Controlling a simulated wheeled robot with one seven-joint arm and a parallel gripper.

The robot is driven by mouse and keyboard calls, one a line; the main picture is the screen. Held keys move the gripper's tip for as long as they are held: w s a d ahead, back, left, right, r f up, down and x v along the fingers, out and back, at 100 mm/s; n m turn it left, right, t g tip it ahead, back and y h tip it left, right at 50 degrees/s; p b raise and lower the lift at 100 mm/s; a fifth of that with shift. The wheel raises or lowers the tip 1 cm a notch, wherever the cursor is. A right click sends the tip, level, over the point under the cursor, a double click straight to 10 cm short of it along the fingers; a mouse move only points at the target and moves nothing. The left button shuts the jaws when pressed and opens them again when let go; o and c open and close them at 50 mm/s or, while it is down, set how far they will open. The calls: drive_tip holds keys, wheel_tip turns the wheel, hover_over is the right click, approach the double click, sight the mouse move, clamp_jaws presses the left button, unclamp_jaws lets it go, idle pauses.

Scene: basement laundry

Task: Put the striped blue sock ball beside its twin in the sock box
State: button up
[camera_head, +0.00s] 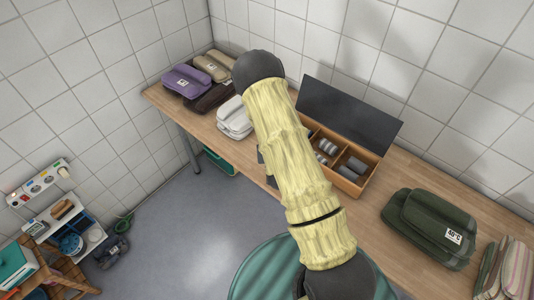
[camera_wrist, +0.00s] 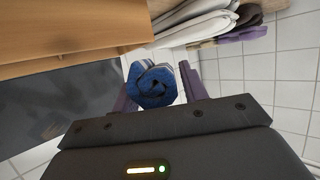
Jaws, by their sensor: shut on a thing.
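The striped blue sock ball (camera_wrist: 152,86) is a rolled blue sock with paler bands at its edge. It sits between the two fingers of my gripper (camera_wrist: 157,90) in the wrist view, and the gripper is shut on it. In the head view my arm hides the gripper and the ball. The sock box (camera_head: 347,187) is an open wooden box with dividers and a raised dark lid (camera_head: 349,112), on the table to the right of my arm. Grey sock balls (camera_head: 327,146) and (camera_head: 356,164) lie in its compartments. No blue twin is visible; part of the box is hidden by my arm.
The wooden table (camera_head: 374,228) runs along the tiled wall. White folded towels (camera_head: 233,118) and a purple bundle (camera_head: 186,81) lie left of my arm. A green bundle (camera_head: 431,227) lies right of the box. A green round thing (camera_head: 262,264) stands in front.

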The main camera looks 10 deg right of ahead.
drive_tip(key=shift+w+d+m+h+b, duration=0.35)
drive_tip(key=shift+w+m+h+b, duration=0.15)
drive_tip(key=shift+m+h+b, duration=0.1)
drive_tip(key=shift+w+d+m+h+b, duration=0.3)
drive_tip(key=shift+w+m+h+b, duration=0.2)
drive_tip(key=shift+h+b, duration=0.1)
drive_tip(key=shift+w+d+r+m+g+h+b, duration=0.15)
drive_tip(key=shift+d+r+m+g+h+b, duration=0.05)
drive_tip(key=shift+m+g+h+b, duration=0.25)
drive_tip(key=shift+w+d+r+m+g+h+b, duration=0.1)
drive_tip(key=shift+m+g+h+b, duration=0.25)
drive_tip(key=shift+m+h+b, duration=0.5)
drive_tip(key=m+h+b, duration=0.1)
drive_tip(key=m+g+h+b, duration=0.1)
drive_tip(key=shift+s+a+b, duration=0.3)
drive_tip(key=shift+b, duration=0.1)
drive_tip(key=shift+s+a+f+m+g+h+b, duration=0.25)
drive_tip(key=shift+a+m+g+h+b, duration=0.15)
drive_tip(key=shift+b, duration=0.15)
drive_tip(key=shift+s+a+f+m+g+h+b, duration=0.25)
drive_tip(key=shift+a+m+g+h+b, duration=0.15)
drive_tip(key=shift+b, duration=0.1)
drive_tip(key=shift+s+a+g, duration=0.15)
drive_tip(key=shift+a+g, duration=0.05)
drive_tip(key=shift+g, duration=0.1)
drive_tip(key=shift+f, duration=0.1)
drive_tip(key=shift+f+b, duration=0.45)
drive_tip(key=shift+f, duration=1.95)
